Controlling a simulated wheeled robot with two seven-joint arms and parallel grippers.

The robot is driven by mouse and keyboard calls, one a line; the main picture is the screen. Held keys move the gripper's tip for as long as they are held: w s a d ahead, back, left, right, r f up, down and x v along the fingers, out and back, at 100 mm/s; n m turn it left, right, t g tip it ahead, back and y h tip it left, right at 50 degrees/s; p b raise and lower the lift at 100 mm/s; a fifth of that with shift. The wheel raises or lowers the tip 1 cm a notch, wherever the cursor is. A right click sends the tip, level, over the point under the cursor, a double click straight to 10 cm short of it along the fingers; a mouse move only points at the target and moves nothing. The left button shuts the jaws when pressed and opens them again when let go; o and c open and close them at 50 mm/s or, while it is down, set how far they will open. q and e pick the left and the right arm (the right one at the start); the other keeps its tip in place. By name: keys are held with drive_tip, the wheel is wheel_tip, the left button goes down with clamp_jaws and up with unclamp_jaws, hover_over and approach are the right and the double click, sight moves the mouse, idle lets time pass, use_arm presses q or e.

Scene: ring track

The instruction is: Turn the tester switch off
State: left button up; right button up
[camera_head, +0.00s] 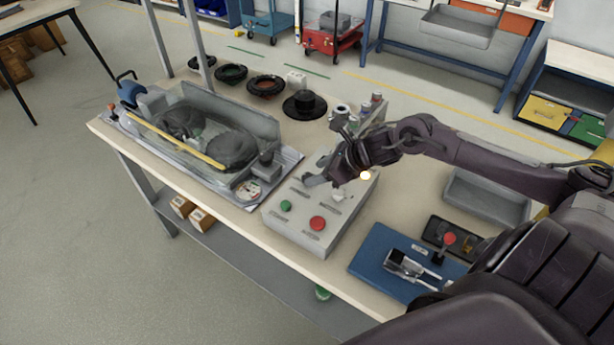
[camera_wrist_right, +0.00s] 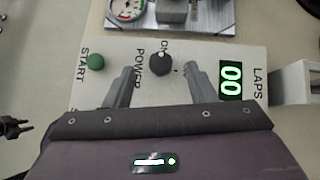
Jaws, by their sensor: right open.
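The tester's control box (camera_head: 292,236) is light grey and stands on the workbench, with a green button (camera_head: 285,205) and a red button (camera_head: 318,223). The right wrist view shows the dark round power switch (camera_wrist_right: 162,63), labelled POWER, with an ON label partly readable beside it. The green START button (camera_wrist_right: 96,62) is to its left, and a lit LAPS display (camera_wrist_right: 231,82) reading 00 is to its right. My right gripper (camera_wrist_right: 160,72) is open, its fingertips on either side of the switch with gaps; contact is not visible. In the head view my right gripper (camera_head: 318,178) hangs over the box's far part.
A blue board (camera_head: 375,262) with a metal holder and a red-knobbed lever lies to the right, near a grey tray (camera_head: 485,197). Black rings (camera_head: 265,86) lie at the back.

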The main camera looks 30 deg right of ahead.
sight(308, 176)
drive_tip(key=x, duration=0.4)
drive_tip(key=shift+w, duration=0.1)
drive_tip(key=shift+w+a+f+p, duration=0.1)
drive_tip(key=shift+w+f+p, duration=0.1)
drive_tip(key=shift+p, duration=0.1)
drive_tip(key=shift+a+f, duration=0.1)
drive_tip(key=shift+f, duration=0.05)
use_arm(q)
drive_tip(key=shift+w+d+r, duration=0.1)
drive_tip(key=shift+w+r, duration=0.1)
drive_tip(key=shift+w, duration=0.3)
drive_tip(key=shift+w+r, duration=0.2)
drive_tip(key=shift+w, duration=0.25)
use_arm(e)
drive_tip(key=c, duration=1)
